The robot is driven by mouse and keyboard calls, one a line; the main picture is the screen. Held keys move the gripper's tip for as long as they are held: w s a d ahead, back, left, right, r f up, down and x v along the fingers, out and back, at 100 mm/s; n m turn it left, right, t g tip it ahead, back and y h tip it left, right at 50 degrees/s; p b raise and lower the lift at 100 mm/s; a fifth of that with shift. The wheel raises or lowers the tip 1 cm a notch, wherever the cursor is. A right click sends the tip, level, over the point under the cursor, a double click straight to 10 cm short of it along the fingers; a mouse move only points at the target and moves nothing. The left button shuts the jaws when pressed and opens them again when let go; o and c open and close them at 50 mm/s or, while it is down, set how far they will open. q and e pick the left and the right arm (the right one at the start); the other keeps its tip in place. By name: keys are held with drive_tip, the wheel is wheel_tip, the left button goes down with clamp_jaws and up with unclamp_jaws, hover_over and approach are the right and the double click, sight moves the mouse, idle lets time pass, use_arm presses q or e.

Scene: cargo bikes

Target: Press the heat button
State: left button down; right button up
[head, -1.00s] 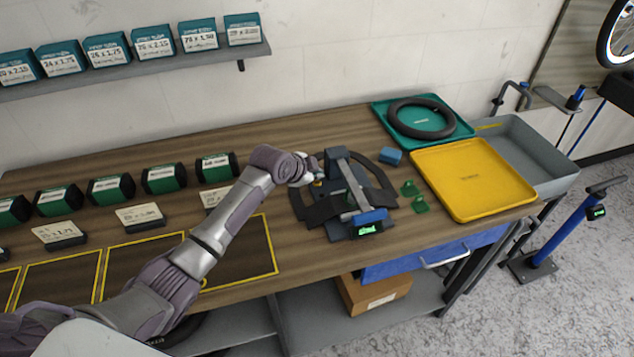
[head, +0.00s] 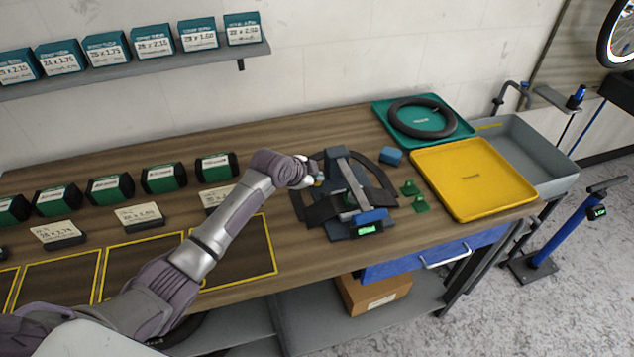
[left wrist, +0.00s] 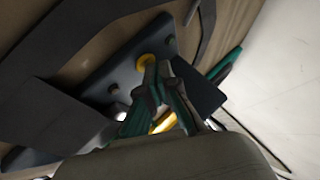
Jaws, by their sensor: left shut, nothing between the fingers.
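The dark press-like device (head: 340,225) stands on the wooden bench, with a blue handle (head: 371,216) and a small lit green display (head: 367,228) at its front. Its display text is too small to read surely. My left gripper (head: 314,180) is at the device's left rear side, low over its base. In the left wrist view a round yellow button (left wrist: 153,61) sits on a dark plate (left wrist: 125,77). The shut, empty fingers (left wrist: 150,68) are right at the button and partly cover it; contact cannot be told. My right gripper is out of view.
A black tube or tyre loop lies around the device. A blue block (head: 391,156) and green clips (head: 411,188) are to its right. The yellow tray (head: 475,180) and teal tray (head: 382,110) lie beyond.

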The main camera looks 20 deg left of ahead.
use_arm(q)
drive_tip(key=shift+f, duration=0.25)
drive_tip(key=shift+r, duration=0.1)
idle(0.4)
drive_tip(key=shift+r+p, duration=0.75)
wheel_tip(320, 180, up, 5)
drive_tip(key=p, duration=0.4)
drive_tip(key=shift+p, duration=0.35)
